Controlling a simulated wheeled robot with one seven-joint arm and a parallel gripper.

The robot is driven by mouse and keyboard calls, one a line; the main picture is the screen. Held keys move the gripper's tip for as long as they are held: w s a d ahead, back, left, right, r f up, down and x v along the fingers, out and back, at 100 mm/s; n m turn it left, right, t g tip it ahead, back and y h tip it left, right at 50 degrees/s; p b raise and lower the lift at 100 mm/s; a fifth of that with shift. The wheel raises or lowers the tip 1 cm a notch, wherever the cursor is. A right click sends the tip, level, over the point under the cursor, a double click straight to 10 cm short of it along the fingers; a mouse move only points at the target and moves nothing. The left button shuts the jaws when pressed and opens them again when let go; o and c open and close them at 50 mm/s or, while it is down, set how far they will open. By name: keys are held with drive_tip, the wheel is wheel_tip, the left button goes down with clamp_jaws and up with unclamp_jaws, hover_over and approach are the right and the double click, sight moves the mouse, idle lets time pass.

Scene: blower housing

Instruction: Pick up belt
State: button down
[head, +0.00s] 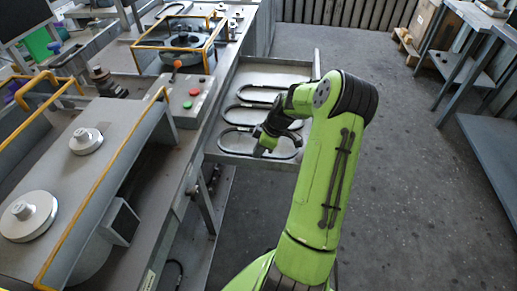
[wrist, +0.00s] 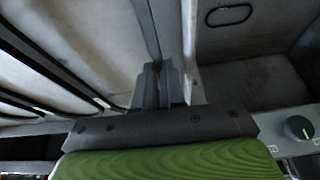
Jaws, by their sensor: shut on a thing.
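Several black loop belts lie on a grey metal tray (head: 228,158) beside the machine in the head view. The far belt (head: 243,87) and the middle belt (head: 229,108) lie flat. My gripper (head: 260,151) is at the front side of the nearest belt (head: 222,144), low over the tray, shut on this belt. The arm hides part of its right side. In the wrist view, the gripper (wrist: 160,88) has its fingers close together; the held stretch of belt between them is hard to make out. Dark belt curves (wrist: 62,66) show at the left there.
The grey machine with yellow guard rails (head: 100,185) stands left of the tray. A control box (head: 188,105) with red and green buttons sits at the machine's edge. A blower housing (head: 183,57) is further back. The floor (head: 400,190) at right is clear, with workbenches beyond.

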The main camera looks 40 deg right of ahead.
wheel_tip(320, 180, up, 22)
drive_tip(key=p, duration=0.9)
